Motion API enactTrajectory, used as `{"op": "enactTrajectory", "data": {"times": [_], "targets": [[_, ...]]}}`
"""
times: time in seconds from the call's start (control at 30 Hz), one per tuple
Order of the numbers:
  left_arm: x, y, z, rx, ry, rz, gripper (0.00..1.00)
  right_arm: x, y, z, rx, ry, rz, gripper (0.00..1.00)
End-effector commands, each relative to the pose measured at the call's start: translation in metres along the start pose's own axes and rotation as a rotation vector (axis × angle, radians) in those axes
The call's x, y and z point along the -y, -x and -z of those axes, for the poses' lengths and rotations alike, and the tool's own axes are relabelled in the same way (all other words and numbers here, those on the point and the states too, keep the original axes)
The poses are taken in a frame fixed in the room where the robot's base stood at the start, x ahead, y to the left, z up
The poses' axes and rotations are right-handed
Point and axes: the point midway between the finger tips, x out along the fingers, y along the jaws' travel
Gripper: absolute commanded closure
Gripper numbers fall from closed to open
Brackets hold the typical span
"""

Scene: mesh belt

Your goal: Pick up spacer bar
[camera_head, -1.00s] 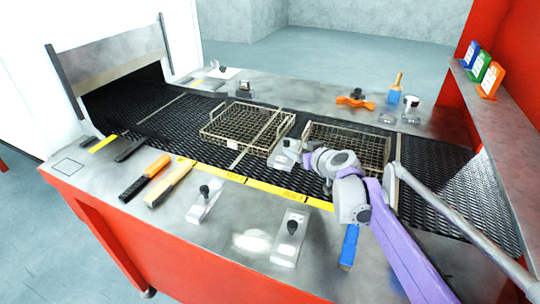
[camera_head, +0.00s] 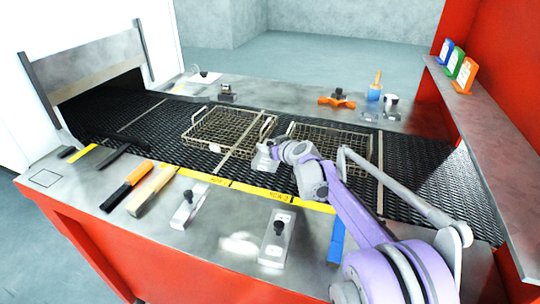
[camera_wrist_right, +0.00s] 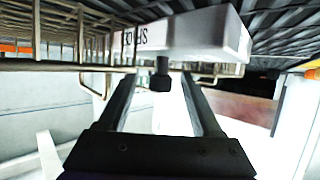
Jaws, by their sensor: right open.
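The spacer bar appears to be the pale grey block with a black knob and upside-down lettering in the right wrist view (camera_wrist_right: 205,32). In the head view, the spacer bar (camera_head: 260,161) lies on the belt by the gap between two wire baskets. My right gripper (camera_wrist_right: 159,80) is open, its two dark fingers on either side of the knob, with gaps on both sides. In the head view my right gripper (camera_head: 275,151) is at the block and partly hides it. My left gripper is not in view.
Wire baskets (camera_head: 190,138) and (camera_head: 367,165) stand on the black mesh belt (camera_head: 110,116). Two more knobbed blocks (camera_head: 187,209) and (camera_head: 275,251), an orange-handled tool (camera_head: 127,187) and a blue item (camera_head: 337,241) lie on the near ledge. A brush and small items stand on the far ledge.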

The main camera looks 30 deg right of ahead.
Motion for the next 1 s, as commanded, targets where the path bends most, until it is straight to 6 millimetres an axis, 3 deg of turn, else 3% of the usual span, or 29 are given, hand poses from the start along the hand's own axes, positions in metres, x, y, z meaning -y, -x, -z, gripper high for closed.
{"op": "enactTrajectory", "data": {"times": [0.1, 0.47, 1.0], "targets": [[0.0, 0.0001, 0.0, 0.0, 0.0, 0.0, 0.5, 0.0004, 0.0002, 0.0, 0.0, 0.0, 0.001, 0.37], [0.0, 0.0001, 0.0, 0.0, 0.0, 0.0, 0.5, 0.0004, 0.0005, -0.0001, 0.0, 0.0, 0.001, 1.0], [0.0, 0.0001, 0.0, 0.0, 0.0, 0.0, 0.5, 0.0004, 0.0006, -0.0001, 0.0, 0.0, 0.001, 1.0]]}}
